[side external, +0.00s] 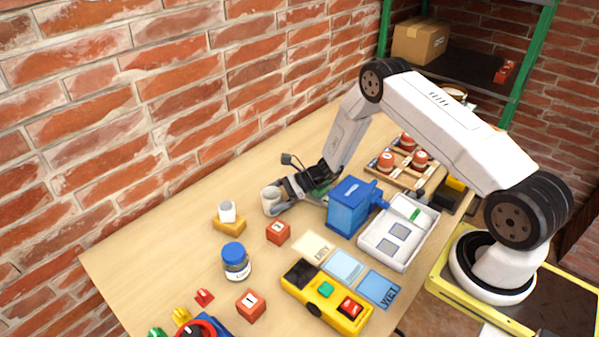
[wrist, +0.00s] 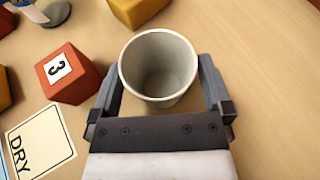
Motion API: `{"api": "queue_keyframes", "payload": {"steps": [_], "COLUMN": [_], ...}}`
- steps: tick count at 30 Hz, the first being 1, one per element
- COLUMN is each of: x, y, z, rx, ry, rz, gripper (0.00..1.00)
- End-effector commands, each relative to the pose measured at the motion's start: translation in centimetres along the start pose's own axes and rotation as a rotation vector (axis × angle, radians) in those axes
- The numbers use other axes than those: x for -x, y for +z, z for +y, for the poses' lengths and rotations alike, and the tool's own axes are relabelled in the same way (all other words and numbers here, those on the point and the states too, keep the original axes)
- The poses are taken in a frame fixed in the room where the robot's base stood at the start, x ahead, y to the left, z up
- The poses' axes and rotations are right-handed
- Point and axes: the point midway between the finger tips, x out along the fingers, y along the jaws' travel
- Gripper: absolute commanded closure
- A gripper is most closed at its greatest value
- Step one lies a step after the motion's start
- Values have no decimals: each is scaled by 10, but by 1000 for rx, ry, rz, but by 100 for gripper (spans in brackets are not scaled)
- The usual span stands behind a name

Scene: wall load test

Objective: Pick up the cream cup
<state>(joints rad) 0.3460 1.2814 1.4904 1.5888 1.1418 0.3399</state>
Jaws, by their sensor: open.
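The cream cup (side external: 271,201) stands upright on the wooden table in the side view. In the wrist view the cup (wrist: 158,66) is seen from above, its mouth open and its inside empty. My gripper (side external: 283,195) is low over the table at the cup. In the wrist view my gripper (wrist: 160,88) is open, with one finger on each side of the cup. A narrow gap seems to show beside the fingers; I cannot tell whether either one touches the cup.
A red numbered block (wrist: 68,74) and a DRY card (wrist: 40,142) lie left of the gripper in the wrist view. A yellow block (side external: 229,223) with a white piece, a blue-lidded jar (side external: 236,262) and a blue box (side external: 350,207) stand nearby. Bare table lies right of the cup in the wrist view.

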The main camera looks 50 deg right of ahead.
Motion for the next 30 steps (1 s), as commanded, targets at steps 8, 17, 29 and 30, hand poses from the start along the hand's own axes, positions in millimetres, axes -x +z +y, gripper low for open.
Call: {"api": "queue_keyframes", "payload": {"steps": [8, 17, 29, 30], "x": [-6, -6, -6, -6], "y": [0, 0, 0, 0], "z": [0, 0, 0, 0], "rx": [0, 0, 0, 0], "ry": [0, 0, 0, 0], "rz": [1, 1, 1, 0], "gripper": [0, 0, 80, 80]}}
